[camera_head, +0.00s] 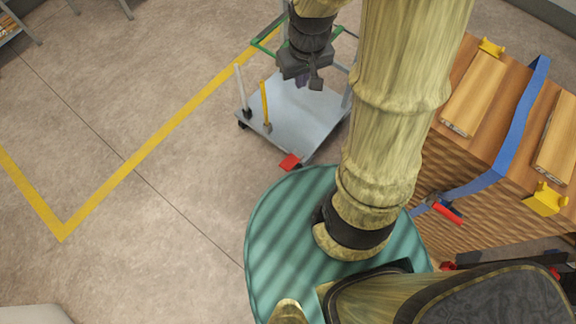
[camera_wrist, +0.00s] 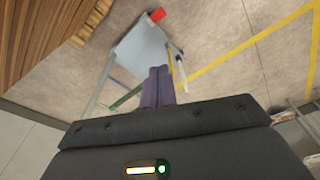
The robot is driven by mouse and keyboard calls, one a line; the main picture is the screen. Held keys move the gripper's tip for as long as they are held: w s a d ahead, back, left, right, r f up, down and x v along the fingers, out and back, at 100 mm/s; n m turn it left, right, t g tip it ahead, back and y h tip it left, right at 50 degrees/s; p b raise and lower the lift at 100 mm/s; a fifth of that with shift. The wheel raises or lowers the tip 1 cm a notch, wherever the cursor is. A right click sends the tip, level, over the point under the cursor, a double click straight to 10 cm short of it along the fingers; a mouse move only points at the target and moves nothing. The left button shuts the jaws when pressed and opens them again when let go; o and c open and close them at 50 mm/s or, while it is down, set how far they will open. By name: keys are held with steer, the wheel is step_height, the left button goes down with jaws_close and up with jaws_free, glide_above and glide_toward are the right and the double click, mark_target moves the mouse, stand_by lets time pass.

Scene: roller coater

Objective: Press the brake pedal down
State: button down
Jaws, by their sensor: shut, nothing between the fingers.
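The red brake pedal (camera_head: 290,162) sticks out from the near corner of a grey wheeled cart (camera_head: 290,120), close to the floor. It also shows in the wrist view as a red block (camera_wrist: 157,15) at the top, at the cart's edge. My gripper (camera_head: 302,82) hangs above the far part of the cart, apart from the pedal. In the wrist view its two purple fingers (camera_wrist: 158,72) are together with nothing between them, pointing toward the cart deck.
A yellow post (camera_head: 265,103) and a white post stand at the cart's left side; a green bar (camera_head: 265,41) crosses its far end. A wooden load with blue strapping (camera_head: 515,125) stands to the right. Floor to the left is clear, with yellow lines (camera_head: 150,148).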

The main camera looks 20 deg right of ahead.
steer(key=w+d+f+n+g+b, duration=0.1)
steer(key=w+f+b, duration=0.3)
steer(key=f+b, duration=0.65)
steer(key=w+d+f+n+g+b, duration=0.15)
steer(key=w+f+b, duration=0.35)
steer(key=f, duration=1.1)
steer(key=n+g+y+b, duration=0.2)
steer(key=n+y+b, duration=0.1)
steer(key=b, duration=1.8)
glide_above(286, 165)
steer(key=w+d, duration=0.4)
steer(key=d, duration=0.1)
step_height(286, 165, down, 32)
steer(key=shift+d+r+t, duration=0.15)
steer(key=shift+t, duration=0.1)
steer(key=shift+p, duration=0.3)
steer(key=shift+s, duration=0.1)
steer(key=b+x, duration=0.8)
steer(key=x, duration=0.6)
